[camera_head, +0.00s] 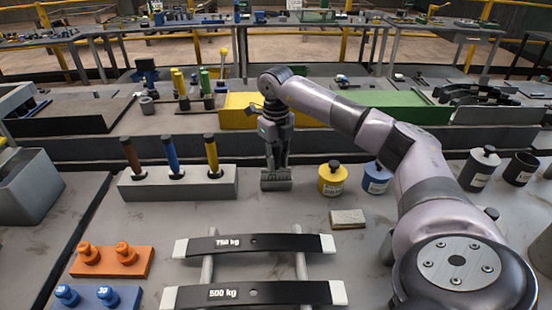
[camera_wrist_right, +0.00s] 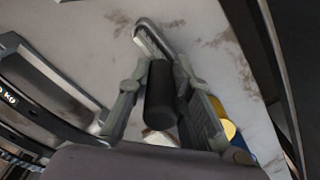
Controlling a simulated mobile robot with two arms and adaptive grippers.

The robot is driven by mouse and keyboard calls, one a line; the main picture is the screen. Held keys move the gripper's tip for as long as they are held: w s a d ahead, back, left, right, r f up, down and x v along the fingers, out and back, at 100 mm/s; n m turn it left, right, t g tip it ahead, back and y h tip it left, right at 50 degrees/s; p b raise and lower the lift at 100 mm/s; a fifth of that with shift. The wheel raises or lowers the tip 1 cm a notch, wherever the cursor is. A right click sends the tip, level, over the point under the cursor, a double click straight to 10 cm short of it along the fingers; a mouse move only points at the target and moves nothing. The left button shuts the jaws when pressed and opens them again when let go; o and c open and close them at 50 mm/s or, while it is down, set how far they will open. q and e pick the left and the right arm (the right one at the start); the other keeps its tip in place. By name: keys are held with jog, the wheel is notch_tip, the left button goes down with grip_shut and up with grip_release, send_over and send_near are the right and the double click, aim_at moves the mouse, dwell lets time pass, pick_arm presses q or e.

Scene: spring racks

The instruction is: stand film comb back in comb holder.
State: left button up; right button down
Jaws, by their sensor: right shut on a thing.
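My right gripper (camera_head: 275,150) points down over the middle of the bench. In the wrist view my right gripper (camera_wrist_right: 165,95) is shut around a black cylindrical handle (camera_wrist_right: 160,95). A dark open-topped cup (camera_head: 520,169) with a pale label stands at the right and may be the comb holder. My left gripper is out of view.
A grey block (camera_head: 210,188) with brown, blue and yellow handles stands left of the gripper. Yellow (camera_head: 332,182), blue (camera_head: 376,180) and dark (camera_head: 477,172) lidded pots stand right. A tan block (camera_head: 347,218) and a spring rack (camera_head: 207,270) lie nearer.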

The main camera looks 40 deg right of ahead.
aim_at(276, 145)
jog(key=shift+f+b, duration=0.75)
jog(key=shift+f, duration=0.8)
jog(key=c, duration=1.4)
grip_release()
jog(key=shift+o, duration=0.6)
jog(key=o, duration=0.4)
jog(key=shift+r, duration=0.15)
jog(key=shift+r+p, duration=3)
jog(key=shift+r, duration=0.4)
